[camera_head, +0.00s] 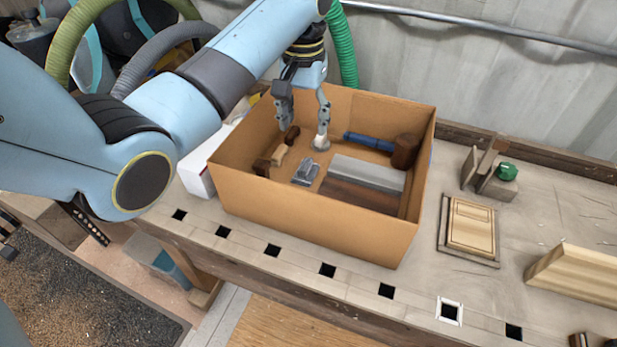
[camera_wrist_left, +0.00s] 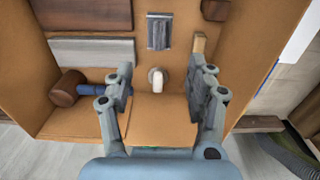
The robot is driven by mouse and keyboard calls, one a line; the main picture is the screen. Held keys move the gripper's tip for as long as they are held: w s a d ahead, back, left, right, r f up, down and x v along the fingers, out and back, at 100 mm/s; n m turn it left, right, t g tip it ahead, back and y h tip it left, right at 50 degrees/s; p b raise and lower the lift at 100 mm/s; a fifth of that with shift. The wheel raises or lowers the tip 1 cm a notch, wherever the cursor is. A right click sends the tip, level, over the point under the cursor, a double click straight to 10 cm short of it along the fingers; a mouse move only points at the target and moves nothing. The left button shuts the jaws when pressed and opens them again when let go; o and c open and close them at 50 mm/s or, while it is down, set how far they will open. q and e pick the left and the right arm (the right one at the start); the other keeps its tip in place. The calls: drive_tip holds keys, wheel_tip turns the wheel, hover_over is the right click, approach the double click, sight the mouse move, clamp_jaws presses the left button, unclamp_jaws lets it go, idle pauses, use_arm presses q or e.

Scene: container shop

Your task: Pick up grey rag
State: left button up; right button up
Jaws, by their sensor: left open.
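The grey rag (camera_head: 305,172) appears to be the small grey piece lying on the floor of the cardboard box (camera_head: 310,222). In the left wrist view the grey rag (camera_wrist_left: 159,33) shows as a striped grey patch beyond the fingers. My left gripper (camera_head: 303,122) is open and empty, reaching down into the back of the box. Its fingers are behind the rag and apart from it. In the left wrist view the left gripper (camera_wrist_left: 160,84) has its fingers spread to either side of a small pale rounded object (camera_wrist_left: 156,80). My right gripper is not in view.
Inside the box are a mallet (camera_head: 404,152) with a blue handle, a long grey block (camera_head: 366,173), a brown block (camera_head: 358,196) and small wooden pieces (camera_head: 279,155). The box walls surround the gripper. A framed wooden panel (camera_head: 470,229) lies to the right.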

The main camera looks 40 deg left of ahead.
sight(305, 164)
use_arm(q)
wheel_tip(305, 164, down, 2)
drive_tip(key=shift+f+b, duration=0.2)
drive_tip(key=shift+b, duration=0.45)
wheel_tip(305, 164, down, 5)
drive_tip(key=shift+f, duration=0.15)
wheel_tip(305, 164, down, 5)
drive_tip(key=shift+s+f+b, duration=0.15)
drive_tip(key=shift+b, duration=0.3)
drive_tip(key=shift+d, duration=0.1)
drive_tip(key=shift+c, duration=0.3)
drive_tip(key=c, duration=0.8)
drive_tip(key=shift+o, duration=0.2)
drive_tip(key=shift+r, duration=0.2)
